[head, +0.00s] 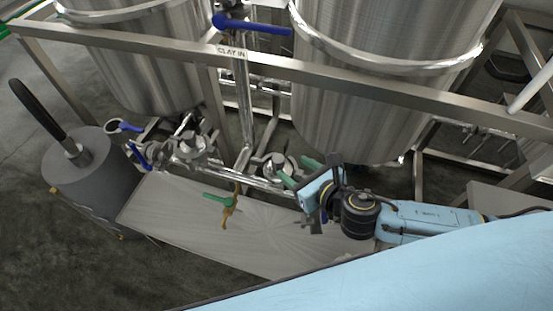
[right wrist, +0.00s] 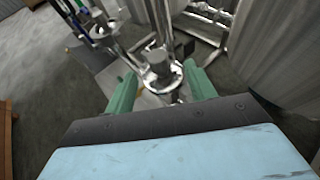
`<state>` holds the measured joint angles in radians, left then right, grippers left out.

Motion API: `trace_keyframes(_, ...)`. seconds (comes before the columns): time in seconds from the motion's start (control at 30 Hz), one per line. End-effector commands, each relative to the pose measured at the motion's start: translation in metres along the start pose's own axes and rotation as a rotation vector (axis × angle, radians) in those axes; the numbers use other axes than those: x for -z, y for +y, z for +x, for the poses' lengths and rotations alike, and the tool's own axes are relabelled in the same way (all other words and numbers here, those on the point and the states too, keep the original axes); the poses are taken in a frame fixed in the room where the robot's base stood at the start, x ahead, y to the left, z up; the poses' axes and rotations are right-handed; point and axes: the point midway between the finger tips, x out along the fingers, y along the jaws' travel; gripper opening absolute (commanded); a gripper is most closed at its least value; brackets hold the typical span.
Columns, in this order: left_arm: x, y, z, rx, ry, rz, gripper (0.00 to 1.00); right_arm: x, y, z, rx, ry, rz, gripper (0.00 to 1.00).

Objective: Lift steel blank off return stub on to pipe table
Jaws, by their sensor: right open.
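A round shiny steel fitting (head: 276,164), apparently the return stub with the steel blank on its end, stands behind the far edge of the pipe table (head: 160,208). I cannot tell the blank apart from the stub. My right gripper (head: 300,172) is open, its green fingers just right of the fitting in the head view. In the right wrist view, the fitting (right wrist: 158,74) shows between the two spread fingers (right wrist: 161,80). I see no grip on it. My left gripper is not in view.
A yellowish clamp with a green handle (head: 222,201) lies on the table, whose surface is otherwise mostly bare. A grey cylinder (head: 85,175) with a black handle stands left. Steel tanks (head: 375,100), a frame rail (head: 330,78) and blue-handled valves (head: 255,26) are behind.

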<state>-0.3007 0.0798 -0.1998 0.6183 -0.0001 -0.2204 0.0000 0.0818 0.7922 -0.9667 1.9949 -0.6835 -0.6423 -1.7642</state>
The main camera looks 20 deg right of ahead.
Motion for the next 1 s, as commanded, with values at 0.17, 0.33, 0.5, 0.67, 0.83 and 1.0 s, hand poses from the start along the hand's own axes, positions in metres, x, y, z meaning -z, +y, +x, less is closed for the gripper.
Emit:
trace_keyframes(0.17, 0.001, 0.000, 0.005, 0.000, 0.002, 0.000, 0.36, 0.000, 0.000, 0.032, 0.000, -0.002, 0.003, 0.55)
trace_keyframes(0.33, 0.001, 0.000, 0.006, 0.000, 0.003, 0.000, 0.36, 0.000, 0.001, 0.043, 0.000, -0.001, 0.002, 0.55)
trace_keyframes(0.5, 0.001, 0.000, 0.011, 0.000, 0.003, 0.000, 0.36, 0.002, 0.004, 0.064, -0.001, -0.002, 0.005, 0.55)
trace_keyframes(0.67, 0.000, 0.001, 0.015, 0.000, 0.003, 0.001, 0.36, 0.003, 0.005, 0.087, 0.000, -0.001, 0.003, 0.55)
trace_keyframes(0.83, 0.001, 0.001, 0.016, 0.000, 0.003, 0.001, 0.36, 0.003, 0.005, 0.094, -0.001, 0.001, 0.003, 0.55)
trace_keyframes(1.0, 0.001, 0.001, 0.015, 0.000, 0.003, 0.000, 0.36, 0.003, 0.005, 0.094, -0.001, 0.000, 0.003, 0.55)
